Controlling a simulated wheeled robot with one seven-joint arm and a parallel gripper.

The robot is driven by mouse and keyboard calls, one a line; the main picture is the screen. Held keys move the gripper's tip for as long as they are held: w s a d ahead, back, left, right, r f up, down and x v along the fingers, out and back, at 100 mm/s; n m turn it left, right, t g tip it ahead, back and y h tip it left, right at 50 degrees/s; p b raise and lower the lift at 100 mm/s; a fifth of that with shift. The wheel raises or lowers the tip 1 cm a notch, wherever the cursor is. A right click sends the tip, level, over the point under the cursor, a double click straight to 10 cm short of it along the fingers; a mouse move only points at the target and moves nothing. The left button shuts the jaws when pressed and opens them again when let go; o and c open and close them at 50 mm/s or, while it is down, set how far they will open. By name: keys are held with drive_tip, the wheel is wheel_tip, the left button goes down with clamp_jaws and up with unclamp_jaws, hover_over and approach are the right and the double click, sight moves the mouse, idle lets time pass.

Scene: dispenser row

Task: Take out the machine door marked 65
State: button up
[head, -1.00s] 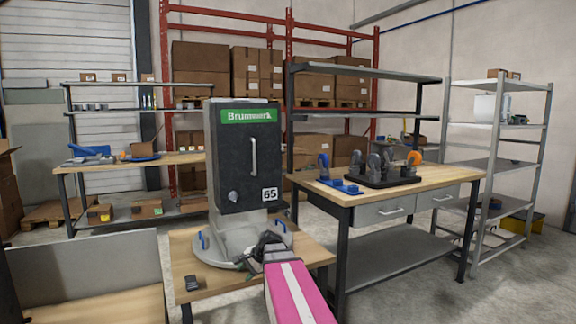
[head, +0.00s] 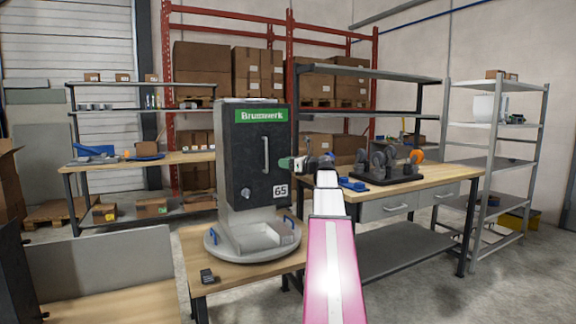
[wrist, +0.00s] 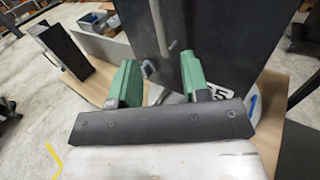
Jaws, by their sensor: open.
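The machine door (head: 256,165) is a dark grey panel with a green Brunnwerk label at its top and a white 65 tag (head: 280,190) at lower right. It stands upright and looks shut on the light grey machine. It has a vertical bar handle (head: 266,155) and a small knob (head: 245,193) at lower left. My gripper (head: 292,162) is just right of the door in the head view, with nothing seen in it. In the wrist view its green fingers (wrist: 160,82) are apart, facing the door, with the knob (wrist: 148,68) showing between them. The 65 tag is partly hidden there.
The machine stands on a round grey base (head: 215,248) with blue handles, on a wooden table (head: 240,272). A small black item (head: 207,276) lies at the table's front. A workbench (head: 440,182) with tools stands to the right. A grey panel (head: 100,262) stands left.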

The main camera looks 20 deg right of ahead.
sight(267, 171)
drive_tip(key=x, duration=1)
drive_tip(key=shift+c, duration=0.3)
clamp_jaws()
idle(1.0)
drive_tip(key=shift+r, duration=1.7)
idle(0.5)
